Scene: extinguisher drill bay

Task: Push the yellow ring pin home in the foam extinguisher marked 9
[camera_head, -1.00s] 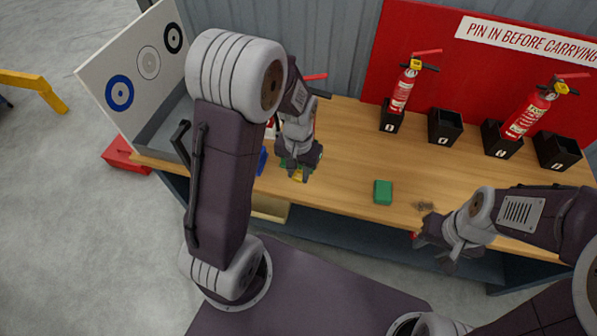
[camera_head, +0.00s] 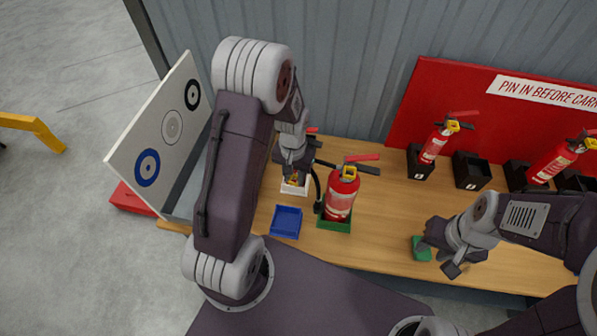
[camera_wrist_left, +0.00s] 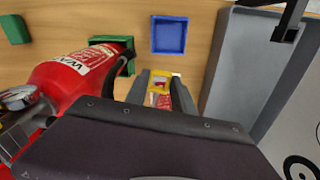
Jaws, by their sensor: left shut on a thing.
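My left gripper (camera_head: 294,168) is above a small white tray (camera_head: 296,189). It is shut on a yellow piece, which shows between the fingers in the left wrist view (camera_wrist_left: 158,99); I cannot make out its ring. A red extinguisher (camera_head: 341,196) with a yellow collar stands in a green tray to its right. Its label is partly readable as "WA" in the left wrist view (camera_wrist_left: 75,70). Other red extinguishers (camera_head: 433,147) (camera_head: 552,163) stand in black holders. I cannot read a 9 or "foam" on any of them. My right gripper (camera_head: 440,261) is open and empty near a green block (camera_head: 420,249).
A blue tray (camera_head: 286,222) lies left of the green tray (camera_head: 335,226). A grey bin and a white target board (camera_head: 150,140) stand at the bench's left end. An empty black holder (camera_head: 470,171) stands at the back. The bench middle is clear.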

